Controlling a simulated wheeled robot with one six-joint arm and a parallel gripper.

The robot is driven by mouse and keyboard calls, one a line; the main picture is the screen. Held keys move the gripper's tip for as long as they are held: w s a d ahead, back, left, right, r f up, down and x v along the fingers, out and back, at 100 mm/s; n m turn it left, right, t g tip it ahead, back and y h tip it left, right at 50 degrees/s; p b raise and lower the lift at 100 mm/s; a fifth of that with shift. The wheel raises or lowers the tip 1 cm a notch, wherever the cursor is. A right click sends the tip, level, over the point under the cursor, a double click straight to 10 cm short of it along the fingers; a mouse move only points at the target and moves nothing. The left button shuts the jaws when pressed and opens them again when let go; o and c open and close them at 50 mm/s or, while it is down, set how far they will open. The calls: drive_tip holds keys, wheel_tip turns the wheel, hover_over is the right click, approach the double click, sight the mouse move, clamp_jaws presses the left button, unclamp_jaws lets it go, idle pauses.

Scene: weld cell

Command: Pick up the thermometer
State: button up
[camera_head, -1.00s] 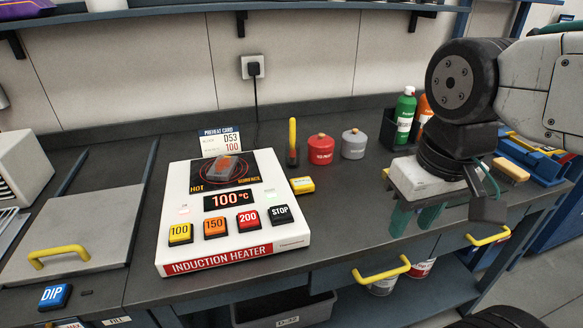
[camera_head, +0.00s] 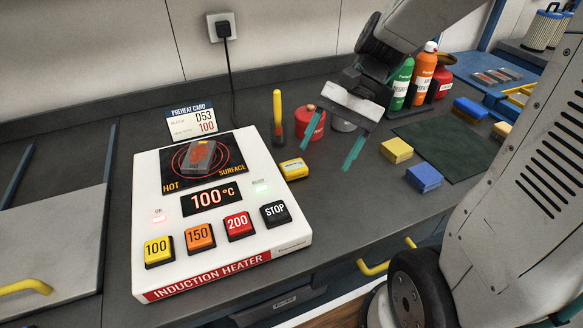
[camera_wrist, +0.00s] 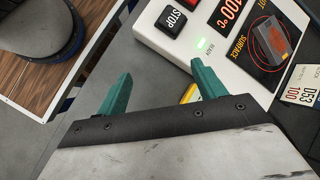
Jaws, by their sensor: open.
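A small yellow device, which looks like the thermometer (camera_head: 293,169), lies on the dark bench against the right side of the induction heater (camera_head: 222,215). My gripper (camera_head: 326,157) is open and empty, with teal fingers pointing down. In the head view it appears above and to the right of the yellow device, apart from it. In the wrist view, my gripper (camera_wrist: 160,85) shows both fingers spread. A yellow edge of the device (camera_wrist: 189,94) shows beside the right finger there; the rest is hidden behind the finger and gripper body.
The heater reads 100 °C, with a block (camera_head: 201,156) on its hot surface. A yellow-handled tool (camera_head: 278,115) and a red canister (camera_head: 309,124) stand behind the device. Yellow (camera_head: 396,150) and blue (camera_head: 424,177) blocks lie to the right. Bare bench lies in front of the device.

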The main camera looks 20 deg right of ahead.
sight(296, 165)
drive_tip(key=w+d+f+m+t+y, duration=0.1)
drive_tip(key=w+f+m+y, duration=0.1)
drive_tip(key=w+f+m, duration=0.1)
drive_tip(key=w+d+f+m+t+y, duration=0.1)
drive_tip(key=w+d+f+m+y, duration=0.1)
drive_tip(key=w+f+m, duration=0.1)
drive_tip(key=w+d+f+m+y, duration=0.2)
drive_tip(key=w+f+m, duration=0.1)
drive_tip(key=w+f, duration=0.1)
drive_tip(key=shift+w+f+t+y, duration=0.3)
drive_tip(key=shift+w+t, duration=0.1)
drive_tip(key=shift+a+f+m, duration=0.2)
drive_tip(key=shift+m, duration=0.1)
drive_tip(key=x, duration=0.7)
drive_tip(key=shift+s+a+r, duration=0.1)
drive_tip(key=shift+s+a, duration=0.05)
drive_tip(key=shift+a, duration=0.05)
drive_tip(key=c, duration=1.1)
drive_tip(key=shift+r, duration=0.15)
